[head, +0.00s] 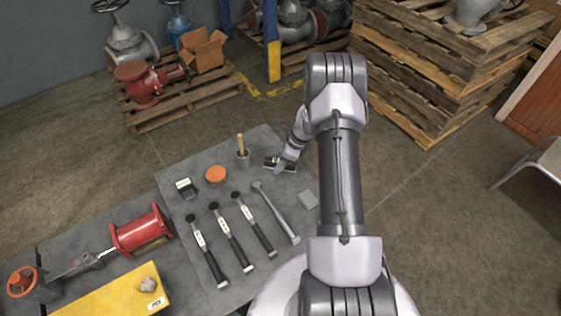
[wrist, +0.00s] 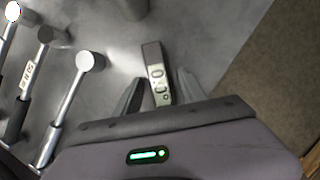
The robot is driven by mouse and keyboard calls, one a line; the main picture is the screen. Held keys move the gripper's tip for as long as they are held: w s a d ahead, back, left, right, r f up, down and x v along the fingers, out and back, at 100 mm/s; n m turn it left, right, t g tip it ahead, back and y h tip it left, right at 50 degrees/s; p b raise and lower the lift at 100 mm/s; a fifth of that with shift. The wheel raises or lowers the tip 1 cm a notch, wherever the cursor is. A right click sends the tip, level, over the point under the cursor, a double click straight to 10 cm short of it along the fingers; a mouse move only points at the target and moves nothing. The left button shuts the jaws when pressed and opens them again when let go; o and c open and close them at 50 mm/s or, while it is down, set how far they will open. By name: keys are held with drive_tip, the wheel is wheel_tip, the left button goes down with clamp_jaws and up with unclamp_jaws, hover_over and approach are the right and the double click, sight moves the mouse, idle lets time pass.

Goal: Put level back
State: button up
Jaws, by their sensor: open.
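The level, a small grey block with light vials, lies on the grey bench top (head: 262,142). In the wrist view the level (wrist: 155,72) sits between the two fingers of my gripper (wrist: 158,92), with a gap showing on each side. My gripper is open and low over the level; the near end of the level is close to the palm. In the head view my gripper (head: 283,166) is at the bench's right side and partly covers the level (head: 271,162).
Dark-handled hammers (head: 230,238) and a long metal tool (head: 276,212) lie left of my gripper. A cup with a wooden handle (head: 242,158), an orange disc (head: 216,175), a dark gauge (head: 186,188) and a grey square (head: 308,199) are nearby. Pallets (head: 430,70) stand behind.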

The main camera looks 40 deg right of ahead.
drive_tip(key=shift+r, duration=0.35)
drive_tip(key=p+v, duration=0.5)
drive_tip(key=v, duration=0.7)
drive_tip(key=s+a+r+n, duration=0.1)
drive_tip(key=a+r+n, duration=0.5)
drive_tip(key=a+r, duration=0.45)
drive_tip(key=s+a+r+n, duration=0.1)
drive_tip(key=a+r+n, duration=0.55)
drive_tip(key=r, duration=0.65)
drive_tip(key=s+a+r+n+t+h, duration=0.1)
drive_tip(key=s+a+r+n+t, duration=0.1)
drive_tip(key=s+a+r+n, duration=0.7)
drive_tip(key=s+a+f+n+b, duration=0.1)
drive_tip(key=s+a, duration=0.4)
drive_tip(key=s, duration=0.5)
drive_tip(key=shift+s+f+n+t+b, duration=0.35)
drive_tip(key=shift+f+b, duration=0.35)
drive_tip(key=shift+f, duration=0.35)
